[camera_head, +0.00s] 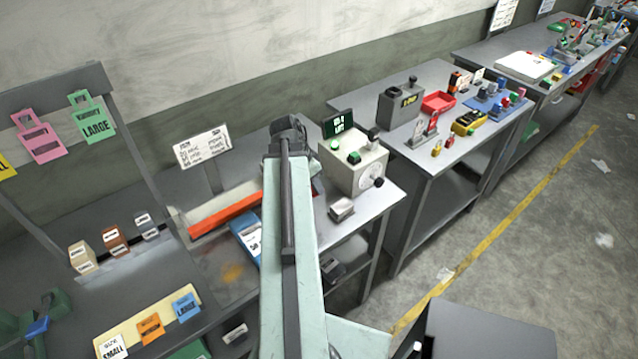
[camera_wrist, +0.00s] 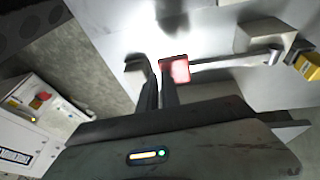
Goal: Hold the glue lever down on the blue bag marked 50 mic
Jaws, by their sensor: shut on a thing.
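My gripper (camera_wrist: 160,80) is in the wrist view, its dark fingers close together at the red end (camera_wrist: 180,69) of a grey lever (camera_wrist: 235,63). It is shut on this red end, though the exact contact is partly hidden. The lever runs right to a grey block. In the head view my arm reaches over the bench, and its dark end hides the fingers and the lever. A blue bag (camera_head: 246,236) with a white label lies left of my arm, beside an orange-red bar (camera_head: 225,213). Its label is too small to read. I cannot tell whether the lever is down.
A grey machine (camera_head: 353,165) with a dial and a green-lit display stands right of my arm. A sign (camera_head: 202,147) stands behind the bar. Small boxes (camera_head: 115,241) and coloured tags (camera_head: 150,328) are at left. More benches and a floor with a yellow line lie right.

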